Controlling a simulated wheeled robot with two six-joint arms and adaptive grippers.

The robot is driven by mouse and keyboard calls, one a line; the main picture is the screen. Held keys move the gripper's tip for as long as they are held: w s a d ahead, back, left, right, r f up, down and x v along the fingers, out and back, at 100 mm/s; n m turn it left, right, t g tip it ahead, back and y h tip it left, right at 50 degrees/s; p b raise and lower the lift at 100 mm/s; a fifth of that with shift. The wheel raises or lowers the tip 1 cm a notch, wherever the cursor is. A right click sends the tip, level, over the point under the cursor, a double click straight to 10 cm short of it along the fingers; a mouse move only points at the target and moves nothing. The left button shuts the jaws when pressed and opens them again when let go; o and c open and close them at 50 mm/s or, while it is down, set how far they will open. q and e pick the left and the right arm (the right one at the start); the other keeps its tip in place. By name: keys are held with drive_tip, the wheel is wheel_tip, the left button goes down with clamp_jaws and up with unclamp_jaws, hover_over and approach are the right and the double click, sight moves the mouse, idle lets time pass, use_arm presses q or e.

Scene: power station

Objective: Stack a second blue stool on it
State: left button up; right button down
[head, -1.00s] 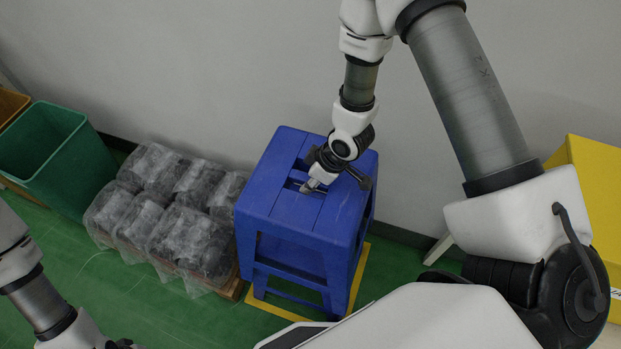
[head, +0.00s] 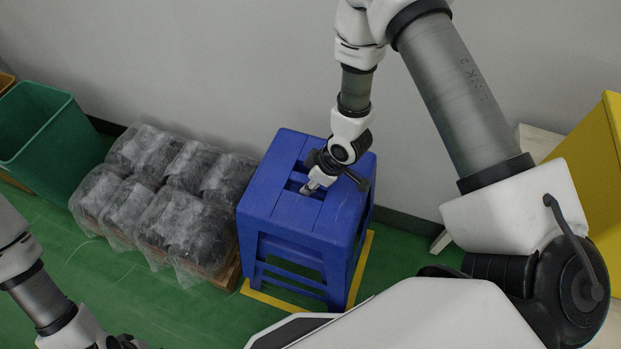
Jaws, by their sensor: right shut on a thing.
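A blue stool (head: 318,220) stands upright in the middle of the head view, over a yellow floor outline. Blue bars and legs show under its seat. They may belong to a second blue stool nested below, but I cannot clearly separate two stools. My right gripper (head: 311,188) reaches down from above and is shut on the seat at its central slot. Its fingertips are partly hidden in the slot. My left gripper (head: 122,343) is at the bottom left edge, mostly cut off and away from the stool. Its fingers cannot be made out.
Several plastic-wrapped dark bundles (head: 165,205) lie on a wooden pallet just left of the stool. A green bin (head: 38,135) stands farther left. A yellow container (head: 590,165) is at the right. The wall is close behind. Green floor (head: 125,290) is open in front of the bundles.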

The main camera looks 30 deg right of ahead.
drive_tip(key=shift+f+b, duration=2.55)
drive_tip(key=shift+f, duration=1.8)
drive_tip(key=c, duration=0.9)
unclamp_jaws()
drive_tip(key=shift+o, duration=0.2)
drive_tip(key=v, duration=1.2)
drive_tip(key=shift+s, duration=0.1)
